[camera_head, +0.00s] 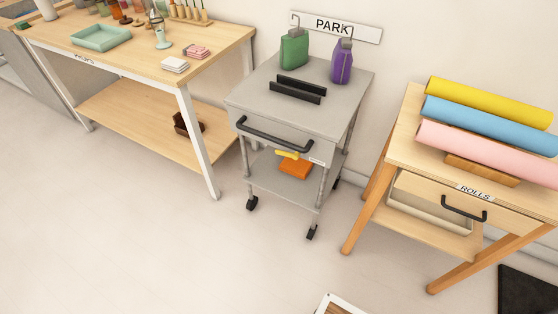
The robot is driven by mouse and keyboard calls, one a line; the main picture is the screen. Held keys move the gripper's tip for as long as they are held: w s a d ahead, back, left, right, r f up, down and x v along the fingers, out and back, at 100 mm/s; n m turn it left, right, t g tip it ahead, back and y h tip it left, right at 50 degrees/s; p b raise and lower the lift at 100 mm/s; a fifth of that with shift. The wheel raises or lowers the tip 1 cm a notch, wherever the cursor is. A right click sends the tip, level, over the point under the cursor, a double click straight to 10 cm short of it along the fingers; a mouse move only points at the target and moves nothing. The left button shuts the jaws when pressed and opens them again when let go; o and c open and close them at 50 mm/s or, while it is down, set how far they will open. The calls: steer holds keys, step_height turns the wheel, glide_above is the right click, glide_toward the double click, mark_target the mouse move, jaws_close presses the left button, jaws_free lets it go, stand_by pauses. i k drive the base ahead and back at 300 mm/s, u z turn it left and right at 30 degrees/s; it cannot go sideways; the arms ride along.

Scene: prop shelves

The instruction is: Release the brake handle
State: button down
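A grey wheeled cart (345,92) stands against the wall in the middle of the view, under a "PARK" sign (333,25). A black bar handle (275,135) runs across its front edge, just below the top; I see no other handle on the cart. I cannot tell from its pose whether the brake is on. A small white label (317,161) sits near the bar's right end. Black casters (252,203) show at the cart's feet. My gripper is not in view.
On the cart stand a green bottle (294,51), a purple bottle (342,64) and a black slotted holder (296,92). A wooden workbench (130,66) is at left. A "ROLLS" table (408,140) is at right. The floor (150,240) before the cart is clear.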

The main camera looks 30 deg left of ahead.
mark_target(295, 155)
steer(key=u, duration=1.4)
steer(key=i, duration=0.4)
steer(key=z, duration=0.65)
